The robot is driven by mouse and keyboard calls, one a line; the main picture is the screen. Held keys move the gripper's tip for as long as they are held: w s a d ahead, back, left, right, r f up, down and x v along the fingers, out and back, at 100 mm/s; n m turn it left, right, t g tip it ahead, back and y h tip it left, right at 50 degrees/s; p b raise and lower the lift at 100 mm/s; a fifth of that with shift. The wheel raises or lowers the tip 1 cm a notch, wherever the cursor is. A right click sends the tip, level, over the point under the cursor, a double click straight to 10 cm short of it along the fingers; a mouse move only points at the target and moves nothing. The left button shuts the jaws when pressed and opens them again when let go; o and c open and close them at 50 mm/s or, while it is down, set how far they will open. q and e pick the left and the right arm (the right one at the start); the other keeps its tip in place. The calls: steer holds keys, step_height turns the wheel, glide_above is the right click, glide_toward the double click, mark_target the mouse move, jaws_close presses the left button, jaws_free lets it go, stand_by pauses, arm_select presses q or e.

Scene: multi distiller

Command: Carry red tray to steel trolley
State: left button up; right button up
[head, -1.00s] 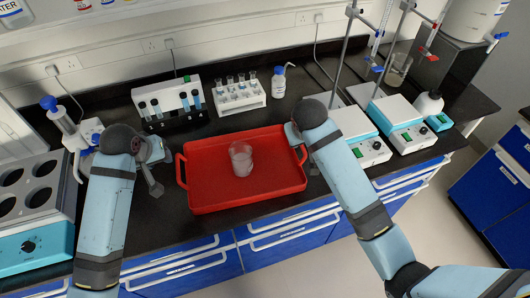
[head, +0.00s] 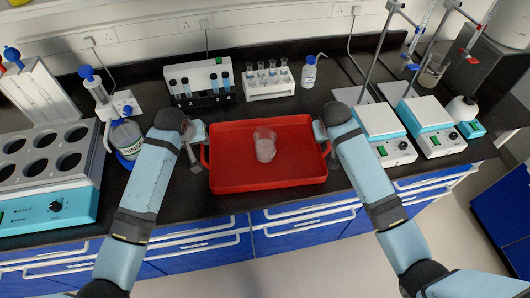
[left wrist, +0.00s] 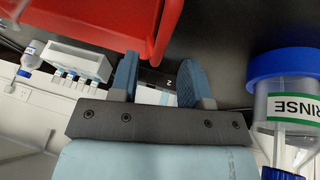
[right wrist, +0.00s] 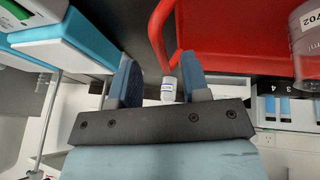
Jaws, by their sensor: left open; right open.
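The red tray (head: 232,181) lies flat on the black bench with a handle at each end. A glass beaker (head: 265,147) with pale contents stands in it. My left gripper (head: 194,146) is open beside the left handle; in the left wrist view its fingers (left wrist: 158,82) are just short of the red tray edge (left wrist: 110,25). My right gripper (head: 322,131) is open at the right handle; in the right wrist view its fingers (right wrist: 158,78) are close to the red handle (right wrist: 157,30), and I cannot tell whether they touch. The steel trolley is not in view.
A test-tube rack (head: 268,81), a dark-fronted tube holder (head: 198,84) and a small bottle (head: 309,72) stand behind the tray. A rinse bottle (head: 127,138) and a heating block (head: 45,170) are left. Hotplates (head: 382,130) with stands are right. Blue drawers (head: 300,227) are below.

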arm_select(q)
steer(key=x, duration=0.5)
arm_select(e)
steer(key=x, duration=0.4)
steer(key=shift+w+f, duration=0.2)
steer(key=shift+f, duration=0.15)
arm_select(q)
jaws_close()
arm_select(e)
jaws_close()
arm_select(q)
steer(key=shift+r, duration=0.1)
